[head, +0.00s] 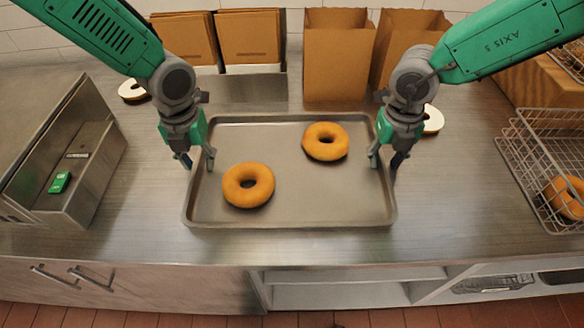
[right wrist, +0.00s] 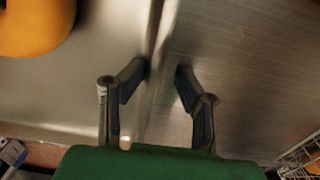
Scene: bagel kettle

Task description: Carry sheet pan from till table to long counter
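The grey metal sheet pan (head: 290,208) lies flat on a brushed steel worktop (head: 140,215). It carries two orange-brown bagels, one front left (head: 248,186) and one back right (head: 325,142). My left gripper (head: 199,162) is at the pan's left rim, its fingers apart on either side of it. My right gripper (head: 384,162) is at the right rim in the same way. In the right wrist view the open fingers (right wrist: 162,72) stand either side of the pan's rim (right wrist: 157,45), with gaps. The pan's rim is partly hidden behind both grippers.
A steel box with a green item (head: 60,182) stands at the left. Brown paper bags (head: 338,55) and a steel holder (head: 238,86) stand behind the pan. A wire basket (head: 545,165) with a bagel is at the right. White-topped rings lie behind both arms.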

